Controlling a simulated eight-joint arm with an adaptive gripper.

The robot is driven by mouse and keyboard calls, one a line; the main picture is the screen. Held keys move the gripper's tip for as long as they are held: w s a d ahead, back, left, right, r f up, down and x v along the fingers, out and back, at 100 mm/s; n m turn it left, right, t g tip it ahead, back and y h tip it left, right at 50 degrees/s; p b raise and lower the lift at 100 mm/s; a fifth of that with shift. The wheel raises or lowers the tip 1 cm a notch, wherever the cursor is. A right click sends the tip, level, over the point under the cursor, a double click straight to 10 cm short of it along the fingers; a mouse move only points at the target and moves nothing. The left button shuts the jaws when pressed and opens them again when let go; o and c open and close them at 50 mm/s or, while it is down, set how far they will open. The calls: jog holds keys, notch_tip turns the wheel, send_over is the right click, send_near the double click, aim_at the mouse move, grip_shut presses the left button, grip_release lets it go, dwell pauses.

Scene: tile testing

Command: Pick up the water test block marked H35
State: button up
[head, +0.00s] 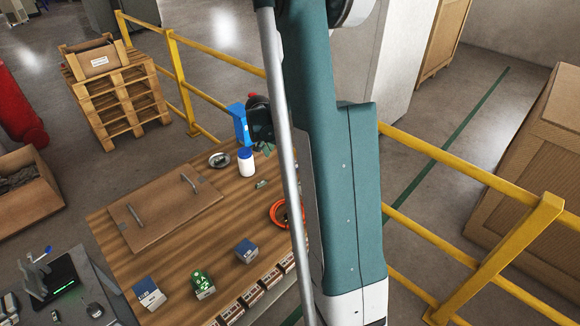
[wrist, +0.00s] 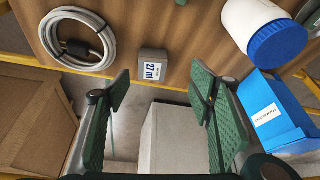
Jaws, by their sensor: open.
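My gripper (wrist: 160,95) is open and empty, with green ridged pads spread wide. In the wrist view a small grey block (wrist: 152,56) with a white label lies near the table edge, just beyond and between the fingertips. Its label seems to read 27; I cannot read H35 on it. In the head view two blue-and-white blocks, one at the front left (head: 149,293) and one near the middle (head: 246,251), sit on the wooden table (head: 160,250). Their marks are too small to read. My gripper is partly hidden behind my arm at the table's far end.
A white jar with blue lid (wrist: 262,28), a blue box (wrist: 272,115) and a coiled cable (wrist: 75,42) surround the grey block. A green block (head: 203,284), a brown board (head: 165,208) and an orange ring (head: 285,214) lie on the table. Yellow railings (head: 175,70) run behind.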

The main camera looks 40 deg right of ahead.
aim_at(289, 164)
jog(key=shift+m+g, duration=0.3)
jog(key=shift+m, duration=0.3)
jog(key=d+f, duration=0.3)
jog(key=shift+s+d+f, duration=0.15)
jog(key=shift+d, duration=0.1)
jog(key=shift+x, duration=1.25)
jog(key=shift+f, duration=0.1)
jog(key=shift+b+x, duration=1)
jog(key=shift+x, duration=1.55)
jog(key=shift+d, duration=0.1)
jog(key=shift+c, duration=0.4)
jog(key=c, duration=1.1)
